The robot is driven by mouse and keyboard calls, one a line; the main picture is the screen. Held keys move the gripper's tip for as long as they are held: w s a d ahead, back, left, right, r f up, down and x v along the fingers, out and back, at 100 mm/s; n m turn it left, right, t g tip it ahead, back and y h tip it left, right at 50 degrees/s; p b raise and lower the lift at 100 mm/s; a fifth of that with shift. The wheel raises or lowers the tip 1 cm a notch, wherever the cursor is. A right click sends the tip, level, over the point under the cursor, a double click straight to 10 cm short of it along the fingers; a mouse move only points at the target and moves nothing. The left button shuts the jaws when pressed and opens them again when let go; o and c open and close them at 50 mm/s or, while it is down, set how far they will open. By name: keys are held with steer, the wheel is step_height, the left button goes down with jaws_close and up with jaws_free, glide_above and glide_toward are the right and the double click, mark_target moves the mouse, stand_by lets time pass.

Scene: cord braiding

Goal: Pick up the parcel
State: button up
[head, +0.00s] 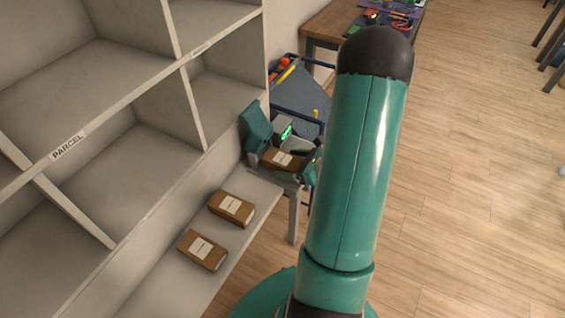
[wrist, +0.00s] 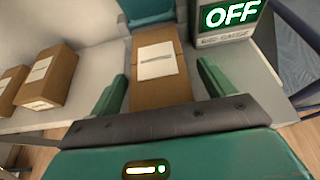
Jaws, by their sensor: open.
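A brown cardboard parcel (wrist: 162,80) with a white label lies between the two green fingers of my gripper (wrist: 163,86) in the wrist view. The fingers are open, one on each side of the parcel, with a visible gap on at least the left. The same parcel (head: 283,158) shows in the head view at the far end of the pale shelf, partly hidden by my gripper. Two more parcels, a nearer one (head: 202,250) and a farther one (head: 231,208), lie on the shelf's ledge.
A device with a lit green "OFF" display (wrist: 232,15) stands just right of the parcel. A teal object (head: 256,127) stands behind it. The grey shelf unit (head: 110,245) with a "PARCEL" tag is on the left. A blue-edged cart (head: 300,95) and a wooden table stand beyond.

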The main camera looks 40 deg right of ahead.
steer(key=shift+w+a+f, duration=0.15)
steer(key=shift+w, duration=0.2)
steer(key=c, duration=1.2)
steer(key=shift+o, duration=0.2)
